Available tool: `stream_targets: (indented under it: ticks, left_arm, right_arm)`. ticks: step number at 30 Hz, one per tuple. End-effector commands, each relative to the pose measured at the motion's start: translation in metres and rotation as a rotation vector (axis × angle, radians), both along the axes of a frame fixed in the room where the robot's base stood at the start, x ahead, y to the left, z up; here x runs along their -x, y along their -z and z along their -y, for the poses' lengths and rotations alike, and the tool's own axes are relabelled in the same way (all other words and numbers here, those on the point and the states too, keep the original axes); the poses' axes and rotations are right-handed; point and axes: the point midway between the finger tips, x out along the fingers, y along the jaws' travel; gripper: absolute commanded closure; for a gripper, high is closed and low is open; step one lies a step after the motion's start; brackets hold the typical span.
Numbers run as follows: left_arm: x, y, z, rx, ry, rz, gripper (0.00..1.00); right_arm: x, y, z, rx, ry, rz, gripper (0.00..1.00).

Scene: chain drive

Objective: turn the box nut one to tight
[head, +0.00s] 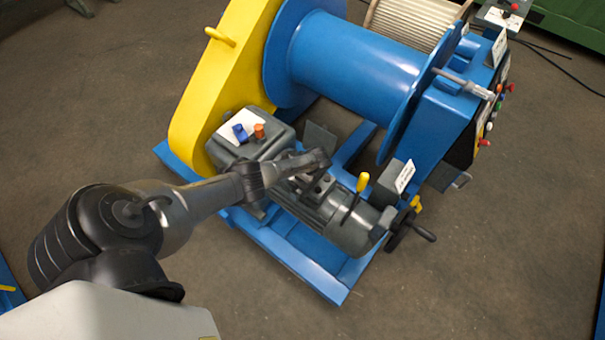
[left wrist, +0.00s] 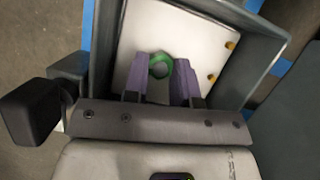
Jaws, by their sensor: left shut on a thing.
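In the head view my left gripper (head: 316,181) points down at the top of the motor. The nut is hidden there. How far the nut is turned cannot be told. My right gripper is in neither view.
The blue winch drum (head: 335,65) and yellow chain guard (head: 225,75) stand behind the arm. A yellow-topped lever (head: 361,183) and a black handwheel (head: 408,229) stand to the right. A grey gearbox (head: 250,140) is left of the motor. The floor in front is clear.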

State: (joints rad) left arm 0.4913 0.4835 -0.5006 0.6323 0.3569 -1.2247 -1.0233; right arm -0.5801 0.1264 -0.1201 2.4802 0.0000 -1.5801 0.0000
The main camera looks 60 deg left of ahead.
Motion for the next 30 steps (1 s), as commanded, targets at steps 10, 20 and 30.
stream_targets:
  ticks: [10, 20, 30]
  left_arm:
    - [-0.0018, -0.0015, 0.0008, 0.001, 0.012, 0.002, 0.98]
    - [-0.0009, -0.0009, 0.0006, 0.000, 0.011, 0.001, 0.57]
    - [-0.0006, -0.0018, 0.0006, 0.000, 0.010, 0.002, 0.49]
  right_arm:
    - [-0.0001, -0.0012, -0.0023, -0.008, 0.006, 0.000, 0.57]
    - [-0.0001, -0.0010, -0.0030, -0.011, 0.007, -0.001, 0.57]
    - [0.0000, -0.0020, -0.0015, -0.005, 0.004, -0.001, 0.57]
